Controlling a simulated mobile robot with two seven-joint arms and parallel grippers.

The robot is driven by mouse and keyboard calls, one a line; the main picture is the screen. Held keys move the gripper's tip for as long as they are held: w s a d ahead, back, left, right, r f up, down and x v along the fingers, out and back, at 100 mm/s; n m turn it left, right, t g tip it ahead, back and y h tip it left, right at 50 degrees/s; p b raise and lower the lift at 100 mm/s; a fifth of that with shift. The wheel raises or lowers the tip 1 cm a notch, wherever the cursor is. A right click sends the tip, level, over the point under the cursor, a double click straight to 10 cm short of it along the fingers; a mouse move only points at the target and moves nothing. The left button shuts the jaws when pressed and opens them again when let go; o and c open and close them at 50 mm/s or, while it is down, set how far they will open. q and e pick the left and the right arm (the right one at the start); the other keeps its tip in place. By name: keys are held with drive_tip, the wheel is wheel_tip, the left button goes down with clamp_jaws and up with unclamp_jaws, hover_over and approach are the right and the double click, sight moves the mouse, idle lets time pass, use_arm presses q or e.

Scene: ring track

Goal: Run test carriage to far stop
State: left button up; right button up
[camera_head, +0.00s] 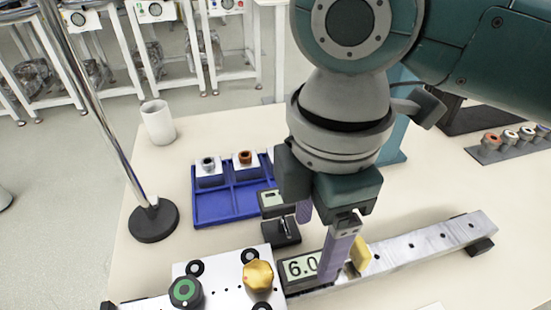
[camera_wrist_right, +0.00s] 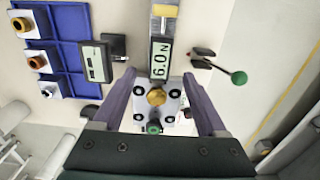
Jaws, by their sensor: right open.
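A pale metal track (camera_head: 425,243) runs across the front of the table to its right end. On it, a white plate (camera_head: 222,270) with black round fittings carries a gold knob (camera_head: 257,276) and a green-topped black knob (camera_head: 185,292). A display reading 6.0 (camera_head: 300,267) adjoins the plate, with a yellow block (camera_head: 360,254) to its right. I cannot tell which part is the carriage. My right gripper (camera_head: 320,248) is open above the display. In the wrist view, its fingers (camera_wrist_right: 160,82) straddle the display and gold knob, apart from both. My left gripper is not in view.
A blue tray (camera_head: 228,206) with fittings stands behind the track, near a small black gauge (camera_head: 281,230). A metal pole on a round base (camera_head: 153,222) and a white cup (camera_head: 158,122) stand left. A green-ball lever (camera_wrist_right: 238,77) sits beside the track.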

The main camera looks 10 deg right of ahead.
sight(308, 265)
wheel_tip(308, 265, down, 8)
drive_tip(key=shift+r+b, duration=0.2)
drive_tip(key=shift+b, duration=0.55)
clamp_jaws()
drive_tip(key=shift+r, duration=0.1)
idle(0.8)
